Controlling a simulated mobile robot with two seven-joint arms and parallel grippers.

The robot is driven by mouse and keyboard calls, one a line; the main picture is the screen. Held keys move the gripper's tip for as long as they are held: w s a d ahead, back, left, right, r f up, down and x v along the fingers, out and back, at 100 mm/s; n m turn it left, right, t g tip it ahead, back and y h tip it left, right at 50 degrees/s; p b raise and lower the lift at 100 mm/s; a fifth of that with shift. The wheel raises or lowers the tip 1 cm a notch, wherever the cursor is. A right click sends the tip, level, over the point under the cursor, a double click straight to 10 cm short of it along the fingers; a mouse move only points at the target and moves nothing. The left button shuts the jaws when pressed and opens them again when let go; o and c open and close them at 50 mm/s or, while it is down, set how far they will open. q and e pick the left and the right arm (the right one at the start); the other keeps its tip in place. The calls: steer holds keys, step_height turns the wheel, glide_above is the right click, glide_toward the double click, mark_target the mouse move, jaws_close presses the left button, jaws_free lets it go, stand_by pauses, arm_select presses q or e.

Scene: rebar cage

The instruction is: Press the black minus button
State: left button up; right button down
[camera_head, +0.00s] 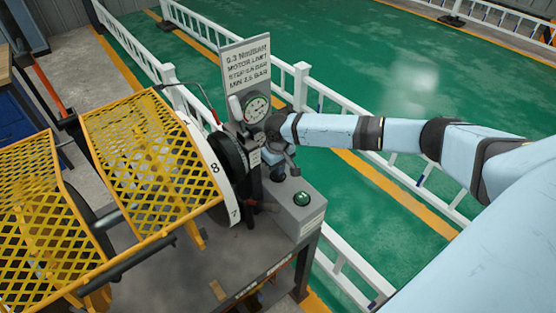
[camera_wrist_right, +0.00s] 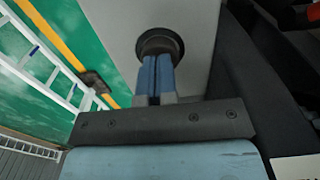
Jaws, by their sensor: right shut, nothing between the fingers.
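The black round button (camera_wrist_right: 160,40) sits on the grey face of a control box (camera_head: 310,216). In the head view it is mostly hidden beneath my right gripper (camera_head: 278,168). In the right wrist view my right gripper (camera_wrist_right: 156,60) is shut and empty, its two blue fingers side by side. Their tips overlap the button's near part; whether they touch it or press it in, I cannot tell. No minus mark is readable. A green button (camera_head: 302,198) sits nearer on the same box. My left gripper is not in view.
A pressure gauge (camera_head: 256,109) and a printed sign (camera_head: 247,72) stand behind the gripper. A black-and-white numbered dial (camera_head: 214,168) and yellow mesh guards (camera_head: 150,140) are close on the left. White railing (camera_head: 340,262) runs behind the machine.

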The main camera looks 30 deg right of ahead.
steer(key=shift+f, duration=0.1)
arm_select(q)
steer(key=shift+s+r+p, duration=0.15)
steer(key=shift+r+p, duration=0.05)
steer(key=shift+p, duration=0.1)
arm_select(e)
steer(key=shift+s+f, duration=0.1)
steer(key=shift+f, duration=0.85)
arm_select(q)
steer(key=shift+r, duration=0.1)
arm_select(e)
steer(key=shift+r, duration=0.1)
step_height(320, 180, up, 4)
steer(key=p, duration=0.5)
steer(key=shift+r, duration=0.15)
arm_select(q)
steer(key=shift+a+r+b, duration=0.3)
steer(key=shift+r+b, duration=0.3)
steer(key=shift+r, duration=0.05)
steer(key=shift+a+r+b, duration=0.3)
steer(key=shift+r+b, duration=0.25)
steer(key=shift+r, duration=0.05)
arm_select(e)
step_height(320, 180, up, 10)
